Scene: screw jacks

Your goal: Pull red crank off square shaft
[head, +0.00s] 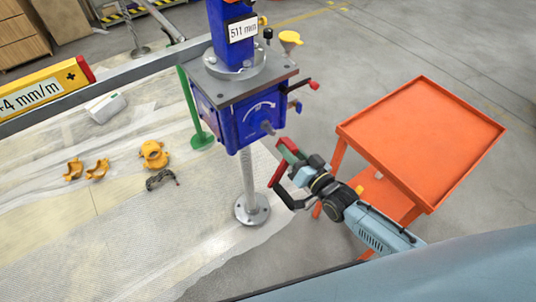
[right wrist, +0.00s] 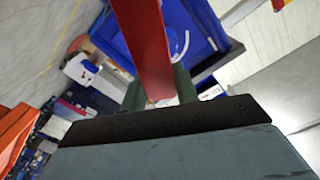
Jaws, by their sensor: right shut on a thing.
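The blue screw jack (head: 235,118) stands upright, with a short grey shaft stub (head: 268,127) on its front face. The red crank (head: 287,146) is in front of that face, at the tip of my right gripper (head: 291,164). The shaft end shows bare, and the crank looks apart from it by a small gap. In the right wrist view the crank's red arm (right wrist: 146,45) runs between the two dark fingers, and the gripper (right wrist: 160,95) is shut on it. The blue housing (right wrist: 192,30) lies beyond. My left gripper is not in view.
An orange tray table (head: 425,135) stands at the right, close to my right arm, with an empty top. Yellow parts (head: 154,155) and a dark bracket (head: 161,180) lie on the sheeted surface at the left. A green post (head: 193,110) stands beside the jack.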

